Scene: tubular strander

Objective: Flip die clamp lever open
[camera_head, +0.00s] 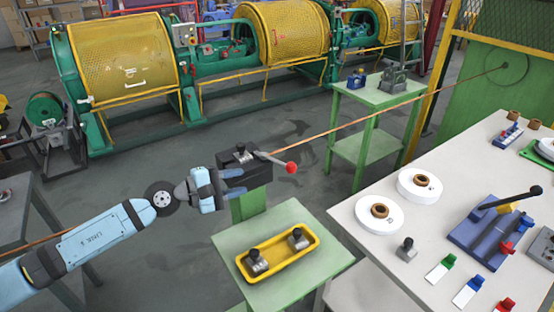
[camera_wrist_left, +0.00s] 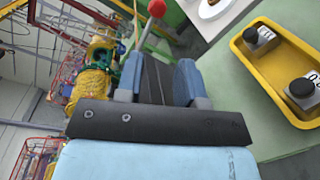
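The die clamp is a dark block (camera_head: 258,174) on a green post, with a grey lever (camera_head: 272,159) pointing right and ending in a red ball (camera_head: 291,168). The red ball also shows at the top of the left wrist view (camera_wrist_left: 157,8). My left gripper (camera_head: 241,181) is at the left side of the clamp block, its fingers pointing toward it. In the left wrist view its two blue fingers (camera_wrist_left: 158,80) stand apart, with dark clamp-like surface showing between them. The red ball lies beyond the fingertips. Contact with the block cannot be told. My right gripper is not in view.
A yellow tray (camera_head: 247,277) with two small metal dies sits on a low green table (camera_head: 321,262) in front of the clamp. A copper-coloured wire (camera_head: 345,130) runs diagonally behind the clamp. A white worktable (camera_head: 370,239) with spools and tools stands at right.

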